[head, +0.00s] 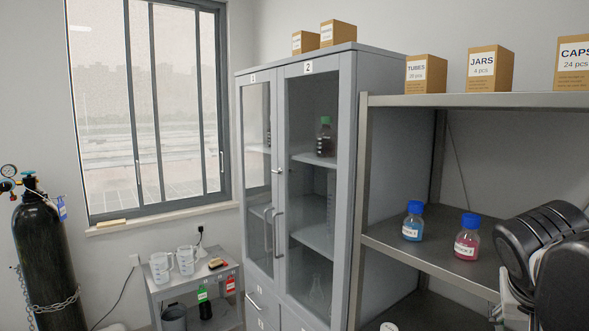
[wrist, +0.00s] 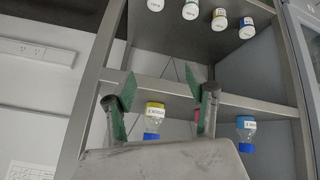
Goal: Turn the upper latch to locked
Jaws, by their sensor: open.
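The grey cabinet (head: 354,62) stands in the middle of the head view with two closed glass doors, marked 1 and 2. A small fitting (head: 278,171) shows at the seam between the doors, above two long handles. I cannot tell whether it is the upper latch or how it is turned. My gripper (wrist: 162,82) shows in the wrist view with its two green-padded fingers apart and nothing between them. It faces the open shelf and appears clear of the bottles. No latch can be made out in the wrist view, which looks upside down.
The open metal shelf (head: 475,100) right of the cabinet holds a blue bottle (head: 412,225) and a pink bottle (head: 467,240). Boxes stand on top. A low cart (head: 188,283) with beakers and a black gas cylinder (head: 45,250) are at left.

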